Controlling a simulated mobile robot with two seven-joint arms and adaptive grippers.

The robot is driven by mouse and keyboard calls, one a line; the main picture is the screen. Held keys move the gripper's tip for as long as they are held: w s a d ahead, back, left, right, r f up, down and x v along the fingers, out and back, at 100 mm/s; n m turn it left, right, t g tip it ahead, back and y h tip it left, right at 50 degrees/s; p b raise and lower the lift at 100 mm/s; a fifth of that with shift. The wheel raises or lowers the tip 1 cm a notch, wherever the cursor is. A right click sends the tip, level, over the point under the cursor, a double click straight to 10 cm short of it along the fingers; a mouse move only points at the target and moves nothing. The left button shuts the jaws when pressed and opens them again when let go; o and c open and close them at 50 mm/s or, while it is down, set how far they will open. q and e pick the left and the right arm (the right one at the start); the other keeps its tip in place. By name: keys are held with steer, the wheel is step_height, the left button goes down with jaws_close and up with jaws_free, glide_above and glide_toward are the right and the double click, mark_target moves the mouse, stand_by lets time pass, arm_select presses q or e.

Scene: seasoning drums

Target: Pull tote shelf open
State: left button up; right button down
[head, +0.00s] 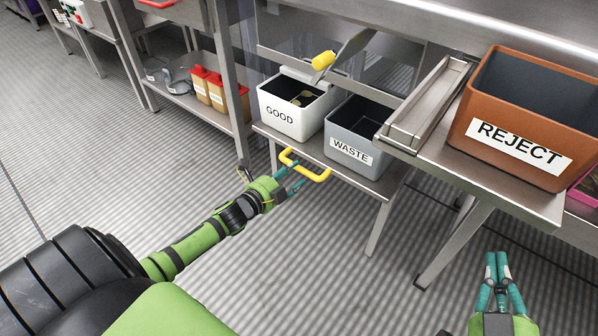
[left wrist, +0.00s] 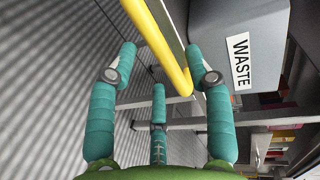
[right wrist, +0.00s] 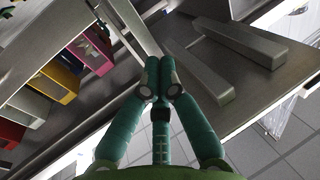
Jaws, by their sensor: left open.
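The tote shelf (head: 384,184) is a metal shelf under the bench. It bears a white GOOD tote (head: 286,110) and a grey WASTE tote (head: 352,133), whose side also shows in the left wrist view (left wrist: 232,50). A yellow handle (head: 318,176) is on its front edge. My left gripper (head: 287,176) is at the handle with its fingers open. In the left wrist view the handle (left wrist: 160,46) runs between the spread fingertips (left wrist: 163,55); I cannot tell whether they touch it. My right gripper (head: 497,258) is shut and empty, low at the right; its fingertips meet in the right wrist view (right wrist: 158,72).
A brown REJECT bin (head: 520,120) stands on the bench at the right, beside a metal chute (head: 428,103). A yellow-handled scoop (head: 324,60) is above the totes. Table legs stand near the shelf. The striped floor (head: 300,270) in front is clear.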

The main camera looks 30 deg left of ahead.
mark_target(299, 170)
arm_select(q)
steer(key=b+x, duration=0.1)
steer(key=x, duration=0.2)
steer(key=shift+w+f, duration=0.2)
steer(key=shift+w, duration=0.35)
arm_select(e)
steer(key=s+a+r+t+y, duration=0.1)
steer(key=r+t+y, duration=0.1)
steer(key=r, duration=0.2)
steer(key=s+a+r+n+t+y, duration=0.1)
steer(key=s+r+t+y, duration=0.1)
steer(key=r, duration=0.3)
steer(key=shift+s+t, duration=0.15)
steer(key=shift+t, duration=0.15)
arm_select(q)
steer(key=shift+c, duration=0.4)
jaws_close()
